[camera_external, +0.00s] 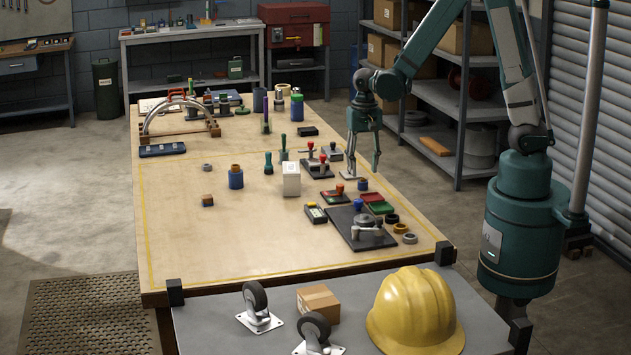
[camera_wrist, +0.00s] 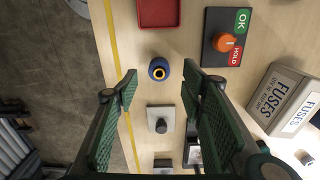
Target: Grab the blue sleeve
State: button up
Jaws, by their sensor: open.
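The blue sleeve (camera_wrist: 154,74) is a small round blue piece with a yellow ring and dark centre, standing on the wooden table. In the external view it is the small blue piece (camera_external: 363,185) just below my fingertips. My gripper (camera_external: 363,172) points down above the table's right side, open and empty. In the wrist view, my gripper (camera_wrist: 160,80) has its two green-padded fingers spread wide, with the sleeve just beyond the tips, roughly midway between them. No contact with the sleeve shows, and the exact height of the tips above it is hard to tell.
A red tray (camera_wrist: 158,14), an OK/HOLD plate with an orange knob (camera_wrist: 226,41) and a white FUSES box (camera_wrist: 285,98) stand near the sleeve. A grey plate with a dark knob (camera_wrist: 161,119) lies between my fingers' view. The table's edge (camera_wrist: 100,50) is close on the left.

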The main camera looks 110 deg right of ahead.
jog(key=shift+f, duration=0.15)
jog(key=shift+s+d+f, duration=0.1)
jog(key=shift+d+f, duration=0.05)
jog(key=shift+f, duration=2.3)
jog(key=c, duration=1.1)
jog(key=shift+r, duration=0.2)
jog(key=shift+r, duration=4.8)
